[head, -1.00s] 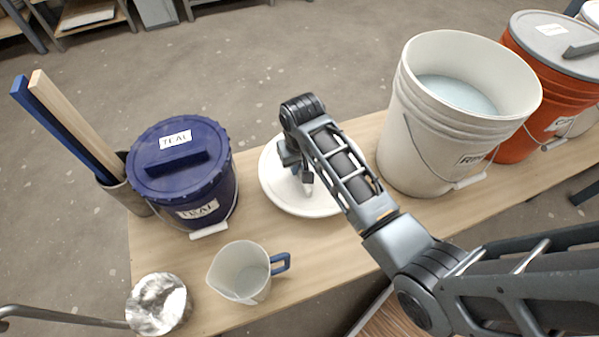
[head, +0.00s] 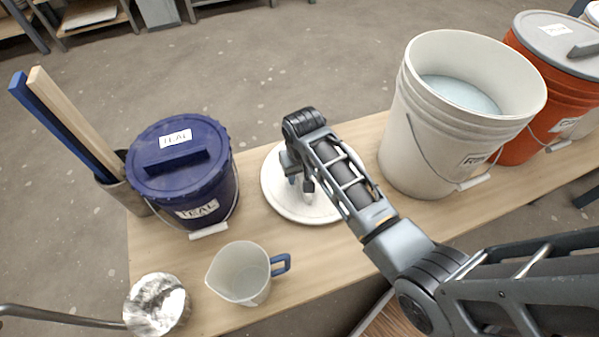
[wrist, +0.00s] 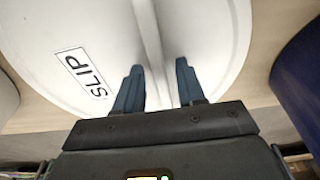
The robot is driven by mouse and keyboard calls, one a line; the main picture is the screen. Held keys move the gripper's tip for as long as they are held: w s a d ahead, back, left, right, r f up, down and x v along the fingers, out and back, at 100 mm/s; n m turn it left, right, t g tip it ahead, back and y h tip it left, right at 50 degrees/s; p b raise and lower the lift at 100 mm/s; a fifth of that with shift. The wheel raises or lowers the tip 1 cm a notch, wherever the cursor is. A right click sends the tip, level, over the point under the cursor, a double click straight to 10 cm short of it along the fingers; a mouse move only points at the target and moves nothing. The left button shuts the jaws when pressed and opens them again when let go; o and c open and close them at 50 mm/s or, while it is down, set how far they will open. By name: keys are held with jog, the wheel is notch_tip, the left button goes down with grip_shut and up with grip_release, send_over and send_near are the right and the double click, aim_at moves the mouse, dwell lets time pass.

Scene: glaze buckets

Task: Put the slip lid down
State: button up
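The slip lid (head: 279,203) is a round white lid that appears to lie flat on the wooden bench, between the teal bucket and the open white bucket. In the wrist view the lid (wrist: 215,35) fills most of the picture, with its SLIP label (wrist: 81,74) on the left and a raised bar handle (wrist: 149,35) across its middle. My gripper (head: 300,184) is over the lid, pointing down. In the wrist view my gripper (wrist: 160,66) has its two fingers apart on either side of the handle, with gaps showing beside the bar. The arm hides the lid's right part in the head view.
A lidded teal bucket (head: 185,190) stands left of the lid, with a jug (head: 238,275) in front. An open white bucket (head: 425,150) and a lidded orange bucket (head: 545,95) stand right. Two sticks (head: 70,125) rise from a holder. Bare bench (head: 210,250) shows around the jug.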

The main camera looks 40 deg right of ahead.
notch_tip(320, 180, up, 12)
jog(key=s+p, duration=0.1)
jog(key=p, duration=0.2)
jog(key=shift+s+a, duration=0.15)
jog(key=shift+a, duration=0.15)
